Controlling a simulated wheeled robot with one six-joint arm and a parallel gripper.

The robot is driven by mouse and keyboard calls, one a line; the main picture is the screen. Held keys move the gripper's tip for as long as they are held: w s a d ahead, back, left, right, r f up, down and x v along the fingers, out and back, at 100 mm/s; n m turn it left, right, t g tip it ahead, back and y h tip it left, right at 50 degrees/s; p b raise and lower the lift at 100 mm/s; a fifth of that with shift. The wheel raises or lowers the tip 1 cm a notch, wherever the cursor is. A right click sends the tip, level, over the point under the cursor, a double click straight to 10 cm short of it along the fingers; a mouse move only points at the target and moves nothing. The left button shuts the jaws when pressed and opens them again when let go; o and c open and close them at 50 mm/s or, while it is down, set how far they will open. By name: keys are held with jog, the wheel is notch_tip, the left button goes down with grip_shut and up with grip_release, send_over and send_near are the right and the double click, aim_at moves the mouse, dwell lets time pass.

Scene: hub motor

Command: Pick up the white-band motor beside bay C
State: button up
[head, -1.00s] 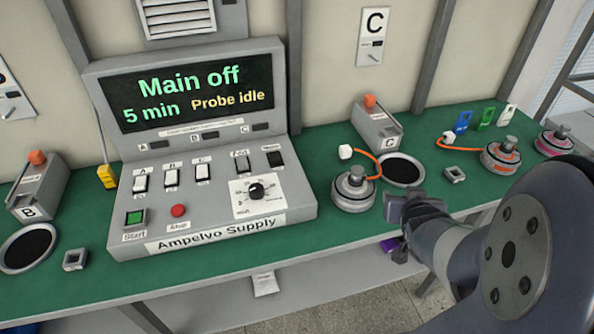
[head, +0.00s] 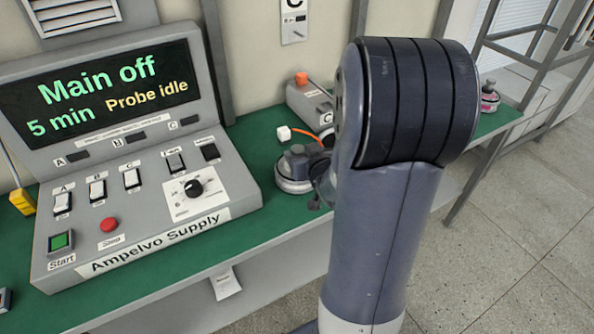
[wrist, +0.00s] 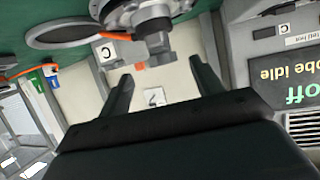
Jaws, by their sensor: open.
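The white-band motor (head: 293,184) stands upright on the green bench, just right of the supply panel and in front of the bay C box (head: 308,101). Its orange lead ends in a white plug (head: 284,134). In the wrist view the motor (wrist: 128,12) is at the top, with its grey shaft end pointing towards the gap between my fingers. My gripper (wrist: 160,70) is open and empty, the fingers either side of that shaft line and short of the body. In the head view my arm hides most of the gripper and the bay C ring; the ring (wrist: 62,38) shows in the wrist view.
The Ampelvo Supply panel (head: 130,235) stands close on the left, its screen reading Main off. A pink-banded motor (head: 488,97) is at the bench's far right. Coloured tags (wrist: 42,78) show in the wrist view. Open floor lies in front of the bench.

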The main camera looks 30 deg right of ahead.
aim_at(298, 149)
jog(key=shift+a+x, duration=0.1)
jog(key=shift+x, duration=1.05)
jog(key=shift+a+x, duration=0.15)
jog(key=shift+x, duration=1.05)
jog(key=shift+f, duration=0.15)
grip_shut()
